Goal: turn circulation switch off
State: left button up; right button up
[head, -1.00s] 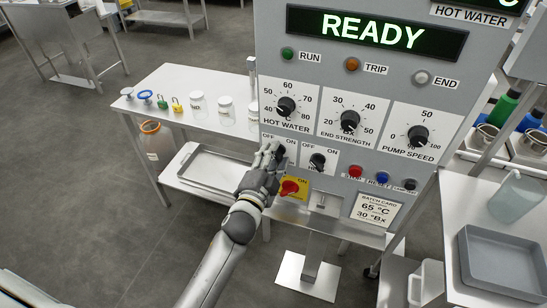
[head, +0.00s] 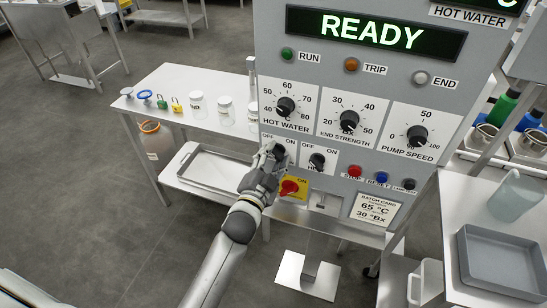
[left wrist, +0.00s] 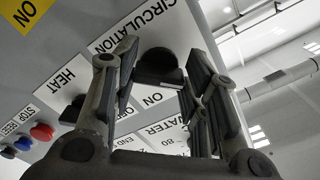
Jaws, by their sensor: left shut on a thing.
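The circulation switch is a black knob (left wrist: 158,68) on a white plate with the words CIRCULATION and ON in the left wrist view. A pale mark on its edge lies on the side near the ON label. In the head view the knob (head: 279,150) is mostly hidden by my left gripper (head: 271,153). My left gripper is shut on the knob, with one finger on each side of it. My right gripper is not in view.
The HEAT switch (head: 317,160) is just right of the circulation switch. A red rotary switch (head: 290,187) on a yellow plate sits close below my left gripper. STOP (head: 355,171) and RESET (head: 382,177) buttons are further right. The display (head: 375,32) reads READY.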

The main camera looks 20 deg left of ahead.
pick_arm(q)
jog(key=o, duration=1)
jog(key=shift+o, duration=0.2)
jog(key=s, duration=1.2)
jog(key=shift+a, duration=0.2)
